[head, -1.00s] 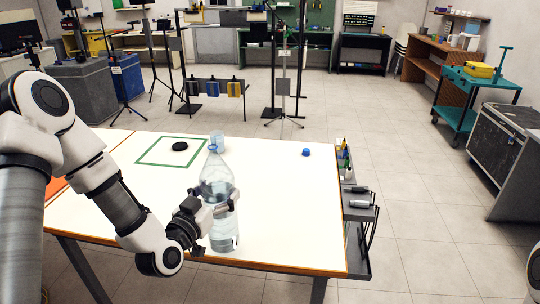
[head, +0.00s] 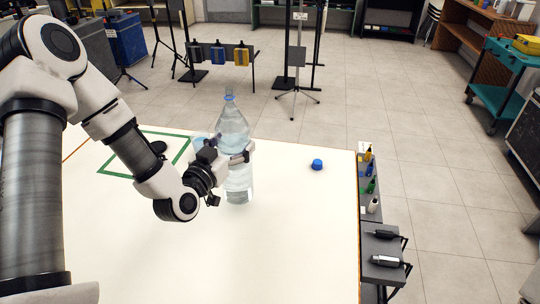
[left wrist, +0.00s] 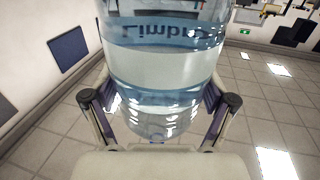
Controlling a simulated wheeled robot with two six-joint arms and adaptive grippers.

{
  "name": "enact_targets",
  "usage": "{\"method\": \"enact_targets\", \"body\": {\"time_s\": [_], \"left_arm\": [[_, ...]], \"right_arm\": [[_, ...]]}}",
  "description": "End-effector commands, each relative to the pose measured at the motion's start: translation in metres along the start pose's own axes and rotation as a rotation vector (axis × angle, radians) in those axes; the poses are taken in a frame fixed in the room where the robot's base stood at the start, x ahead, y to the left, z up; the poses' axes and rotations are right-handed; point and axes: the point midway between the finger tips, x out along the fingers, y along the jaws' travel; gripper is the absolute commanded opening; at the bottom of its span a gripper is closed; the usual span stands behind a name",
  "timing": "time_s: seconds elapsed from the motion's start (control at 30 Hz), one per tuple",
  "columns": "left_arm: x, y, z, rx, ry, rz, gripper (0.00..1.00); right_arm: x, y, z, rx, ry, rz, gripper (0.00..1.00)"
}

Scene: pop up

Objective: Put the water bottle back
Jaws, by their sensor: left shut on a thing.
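A tall clear water bottle (head: 234,125) with a blue ring at its neck stands upright over the white table (head: 260,250). My left gripper (head: 243,157) is shut around its middle. In the left wrist view the bottle (left wrist: 165,65) fills the space between the two fingers (left wrist: 158,110). I cannot tell whether its base touches the table. A blue cap (head: 317,164) lies on the table to the right of the bottle. A green square outline (head: 112,162) is marked on the table to the left. My right gripper is not in view.
A black disc (head: 158,147) lies within the green outline, partly behind my arm. A clear cup (head: 198,142) stands behind the gripper, partly hidden. Small bottles and tools sit on a side rack (head: 370,200) at the table's right edge. The table's front right is clear.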

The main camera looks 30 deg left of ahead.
Motion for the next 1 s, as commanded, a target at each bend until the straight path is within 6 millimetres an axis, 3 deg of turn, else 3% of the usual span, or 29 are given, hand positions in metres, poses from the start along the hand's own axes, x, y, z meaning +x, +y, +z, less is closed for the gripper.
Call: {"method": "enact_targets", "body": {"time_s": [0.17,0.6,0.77,1.0], "left_arm": [[0.029,0.003,0.0,0.008,0.006,0.003,0.15],[0.143,0.008,0.01,0.005,0.007,0.002,0.15],[0.159,0.009,0.015,0.002,0.005,0.0,0.15],[0.159,0.008,0.046,0.0,0.005,0.0,0.15]], "right_arm": [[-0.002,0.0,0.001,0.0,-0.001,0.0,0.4],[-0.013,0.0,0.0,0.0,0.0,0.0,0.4],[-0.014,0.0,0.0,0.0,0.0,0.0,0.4],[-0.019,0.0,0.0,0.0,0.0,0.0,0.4]]}}
